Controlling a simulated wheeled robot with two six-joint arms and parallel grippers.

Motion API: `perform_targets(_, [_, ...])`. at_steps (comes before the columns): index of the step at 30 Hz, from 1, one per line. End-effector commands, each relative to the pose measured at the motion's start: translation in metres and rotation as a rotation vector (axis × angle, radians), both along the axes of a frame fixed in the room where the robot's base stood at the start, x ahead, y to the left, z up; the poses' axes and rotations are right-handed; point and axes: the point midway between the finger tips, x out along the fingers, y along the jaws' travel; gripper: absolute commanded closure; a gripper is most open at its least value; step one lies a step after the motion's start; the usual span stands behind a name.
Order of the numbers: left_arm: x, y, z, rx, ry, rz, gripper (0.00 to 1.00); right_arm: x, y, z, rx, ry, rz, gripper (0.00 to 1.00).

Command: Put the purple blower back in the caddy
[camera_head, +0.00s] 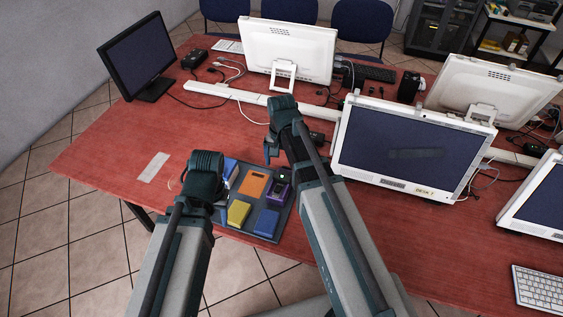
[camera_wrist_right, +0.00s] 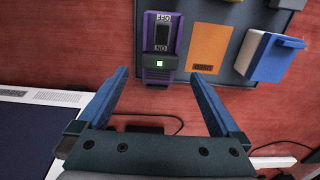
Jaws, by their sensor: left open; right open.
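A purple unit (camera_head: 279,190) with a black rocker marked OFF and ON and a lit green lamp sits on the right part of a dark grey board (camera_wrist_right: 240,14); it also shows in the right wrist view (camera_wrist_right: 160,71). I cannot tell whether this is the blower or whether the board is the caddy. My right gripper (camera_head: 270,152) is open and empty; in the right wrist view its fingertips (camera_wrist_right: 160,76) lie on either side of the purple unit's near end, apart from it. My left gripper (camera_head: 203,188) is over the board's left side, its fingers mostly hidden.
An orange plate (camera_head: 255,183), a yellow block (camera_head: 238,213) and a blue block (camera_head: 267,222) sit on the board, with another blue box (camera_wrist_right: 270,58). Monitors (camera_head: 410,155) and cables stand behind and right. The red table's left part (camera_head: 110,140) is mostly clear.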

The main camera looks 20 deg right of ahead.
Motion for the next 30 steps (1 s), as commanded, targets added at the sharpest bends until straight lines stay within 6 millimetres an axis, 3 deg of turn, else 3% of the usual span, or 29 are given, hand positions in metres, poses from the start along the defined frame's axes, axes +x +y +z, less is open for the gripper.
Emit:
perform_targets(1, [0.0, 0.0, 0.016, 0.0, 0.0, 0.0, 0.5, 0.0, 0.0, 0.016, 0.0, 0.0, 0.0, 0.0])
perform_targets(4, [0.0, 0.0, 0.027, 0.0, 0.0, 0.0, 0.5, 0.0, 0.0, 0.026, 0.0, 0.0, 0.0, 0.0])
perform_targets(14, [0.0, 0.0, 0.032, 0.0, 0.0, 0.0, 0.5, -0.007, 0.007, 0.032, -0.003, 0.002, 0.036, 0.0])
perform_targets(17, [0.0, 0.0, 0.032, 0.0, 0.0, 0.0, 0.5, -0.038, 0.034, 0.032, -0.019, 0.013, 0.205, 0.0])
perform_targets(21, [0.0, 0.0, 0.032, 0.0, 0.0, 0.0, 0.5, -0.095, 0.076, 0.033, -0.053, 0.038, 0.544, 0.0])
perform_targets(24, [0.0, 0.0, 0.032, 0.0, 0.0, 0.0, 0.5, -0.125, 0.094, 0.033, -0.073, 0.055, 0.742, 0.0])
perform_targets(30, [0.0, 0.0, 0.032, 0.0, 0.0, 0.0, 0.5, -0.149, 0.108, 0.033, -0.091, 0.072, 0.923, 0.0])
